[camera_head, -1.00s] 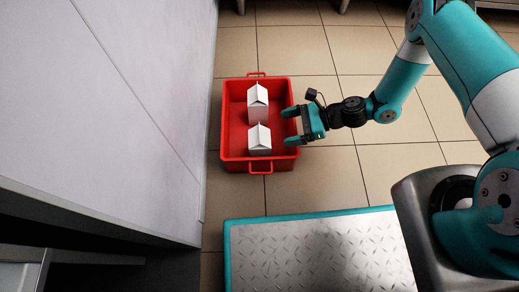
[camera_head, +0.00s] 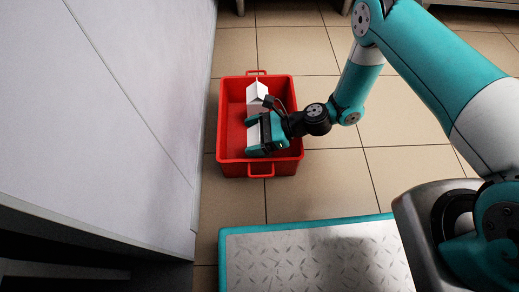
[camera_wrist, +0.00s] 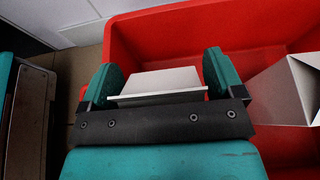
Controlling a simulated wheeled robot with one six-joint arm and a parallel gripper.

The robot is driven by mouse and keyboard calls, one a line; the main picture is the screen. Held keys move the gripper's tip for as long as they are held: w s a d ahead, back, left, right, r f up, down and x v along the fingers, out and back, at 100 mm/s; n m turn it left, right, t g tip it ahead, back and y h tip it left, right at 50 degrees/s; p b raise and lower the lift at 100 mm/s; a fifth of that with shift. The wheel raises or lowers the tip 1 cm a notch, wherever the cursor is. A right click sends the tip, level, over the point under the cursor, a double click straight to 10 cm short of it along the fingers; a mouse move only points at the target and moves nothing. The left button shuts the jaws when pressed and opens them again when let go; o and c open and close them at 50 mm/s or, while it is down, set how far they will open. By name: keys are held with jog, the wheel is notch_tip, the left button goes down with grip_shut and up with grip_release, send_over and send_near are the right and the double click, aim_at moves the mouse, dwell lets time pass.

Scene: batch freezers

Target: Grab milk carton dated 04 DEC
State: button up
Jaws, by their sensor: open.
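Two white milk cartons are in a red crate (camera_head: 226,110) on the floor. The far carton (camera_head: 257,97) stands upright and also shows at the right of the wrist view (camera_wrist: 294,88). The near carton (camera_head: 252,136) is mostly hidden behind my gripper (camera_head: 254,133) in the head view. No date is readable on either carton.
The crate's red wall (camera_wrist: 185,27) rises close around the gripper in the wrist view. A pale cabinet side (camera_head: 120,100) stands just left of the crate. Tiled floor (camera_head: 340,185) is clear to the right. A metal-topped platform (camera_head: 315,255) is in front.

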jog(key=c, duration=1.2)
jog(key=shift+c, duration=1.2)
jog(key=shift+r, duration=0.1)
jog(key=shift+r, duration=0.1)
